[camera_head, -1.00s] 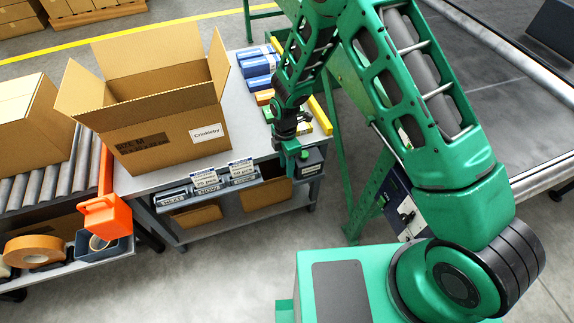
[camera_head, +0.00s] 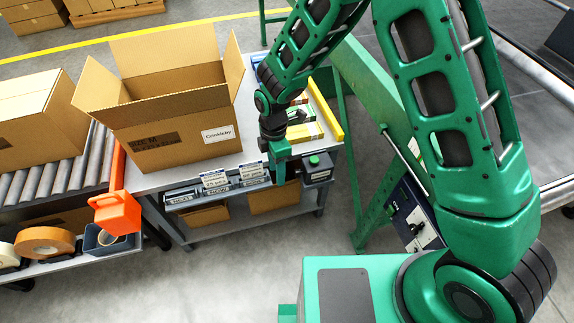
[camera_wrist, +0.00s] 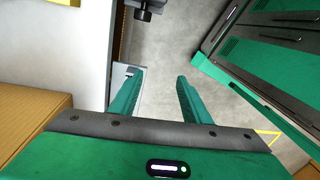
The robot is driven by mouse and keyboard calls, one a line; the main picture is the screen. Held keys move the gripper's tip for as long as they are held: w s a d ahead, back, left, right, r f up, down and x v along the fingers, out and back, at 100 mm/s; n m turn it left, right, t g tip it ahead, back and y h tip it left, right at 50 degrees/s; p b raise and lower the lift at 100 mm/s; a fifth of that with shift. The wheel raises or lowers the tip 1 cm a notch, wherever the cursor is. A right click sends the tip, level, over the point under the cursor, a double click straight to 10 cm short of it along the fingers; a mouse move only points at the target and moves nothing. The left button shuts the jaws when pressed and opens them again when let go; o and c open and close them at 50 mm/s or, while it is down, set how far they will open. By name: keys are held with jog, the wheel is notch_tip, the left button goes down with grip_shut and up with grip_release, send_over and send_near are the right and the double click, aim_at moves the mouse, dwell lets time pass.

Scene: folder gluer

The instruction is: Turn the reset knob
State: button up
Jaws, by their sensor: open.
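A control panel (camera_head: 412,214) with a white plate and small dark fittings is fixed to the green machine frame, right of the table. The reset knob cannot be told apart for sure at this size. My gripper (camera_head: 280,174) hangs at the table's front edge, left of the panel and well apart from it. In the wrist view, its two green fingers (camera_wrist: 160,78) are apart with nothing between them. A dark knob-like part (camera_wrist: 144,10) shows at the top of that view; I cannot tell what it belongs to.
An open carton (camera_head: 175,125) stands on the grey table (camera_head: 150,181). A dark box with a green top button (camera_head: 317,166) sits at the table's front right corner. An orange part (camera_head: 117,212) and tape roll (camera_head: 44,241) are left.

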jog(key=shift+s+a+r, duration=0.7)
jog(key=shift+s+a, duration=0.05)
jog(key=shift+s, duration=0.1)
jog(key=shift+c, duration=0.6)
